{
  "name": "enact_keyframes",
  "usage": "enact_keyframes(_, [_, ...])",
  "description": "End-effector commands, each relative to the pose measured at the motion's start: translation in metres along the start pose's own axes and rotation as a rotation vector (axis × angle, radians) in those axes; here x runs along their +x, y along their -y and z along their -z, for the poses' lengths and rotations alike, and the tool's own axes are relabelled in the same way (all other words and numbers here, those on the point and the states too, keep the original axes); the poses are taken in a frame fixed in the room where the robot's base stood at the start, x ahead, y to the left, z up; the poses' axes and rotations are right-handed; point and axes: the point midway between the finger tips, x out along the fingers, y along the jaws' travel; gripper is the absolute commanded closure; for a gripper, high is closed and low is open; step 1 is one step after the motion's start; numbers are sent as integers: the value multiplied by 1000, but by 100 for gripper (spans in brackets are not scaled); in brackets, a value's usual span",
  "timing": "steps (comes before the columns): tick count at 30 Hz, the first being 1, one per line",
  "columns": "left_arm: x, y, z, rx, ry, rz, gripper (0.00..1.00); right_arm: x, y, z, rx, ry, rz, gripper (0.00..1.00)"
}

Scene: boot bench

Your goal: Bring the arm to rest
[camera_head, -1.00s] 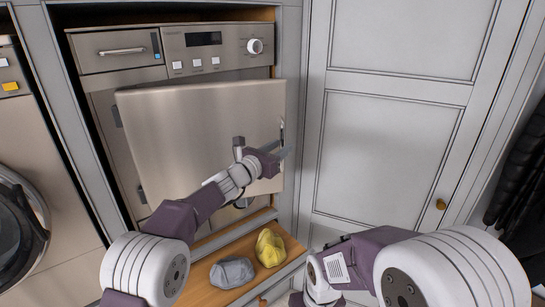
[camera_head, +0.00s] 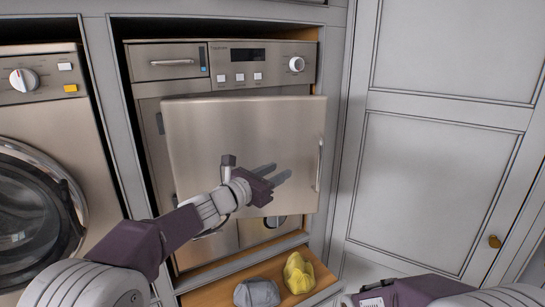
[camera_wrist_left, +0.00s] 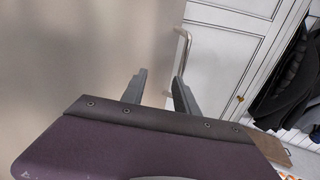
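My left gripper (camera_head: 276,175) is open, with its two fingers apart and nothing between them. It is in front of the steel appliance door (camera_head: 240,125), to the left of the door's upright handle (camera_head: 320,165) and apart from it. The door stands ajar, its panel out from the machine front. In the left wrist view the fingers (camera_wrist_left: 160,92) show a clear gap, and the handle (camera_wrist_left: 182,52) is beyond them. My right arm (camera_head: 390,292) shows only at the lower right edge; its gripper is out of the picture.
A grey cap (camera_head: 256,293) and a yellow cap (camera_head: 299,273) lie on the wooden bench shelf (camera_head: 215,293) below the door. A front-loading washer (camera_head: 35,180) is at left. A grey cupboard door (camera_head: 440,140) stands at right. Dark jackets (camera_wrist_left: 285,75) hang beyond it.

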Motion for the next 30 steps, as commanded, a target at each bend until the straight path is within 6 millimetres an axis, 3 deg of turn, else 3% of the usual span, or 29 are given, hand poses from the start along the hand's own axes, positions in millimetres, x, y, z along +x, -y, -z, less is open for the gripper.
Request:
enact_keyframes(1, [-23,-3,32,90,-104,10,64,0,0,0,0,0,0,35])
enact_keyframes(5, [-79,9,117,394,-368,125,64,0,0,0,0,0,0,35])
enact_keyframes(8, [-135,22,182,651,-562,282,64,0,0,0,0,0,0,35])
enact_keyframes(12, [-232,46,267,1042,-781,639,64,0,0,0,0,0,0,35])
enact_keyframes(15, [-304,62,312,1321,-843,983,64,0,0,0,0,0,0,35])
enact_keyframes(18, [-356,73,340,1555,-801,1322,64,0,0,0,0,0,0,35])
enact_keyframes(21, [-382,72,351,1725,-719,1546,64,0,0,0,0,0,0,35])
enact_keyframes(24, [-382,66,351,1825,-659,1624,64,0,0,0,0,0,0,35])
enact_keyframes(30, [-382,66,351,1835,-647,1631,64,0,0,0,0,0,0,35])
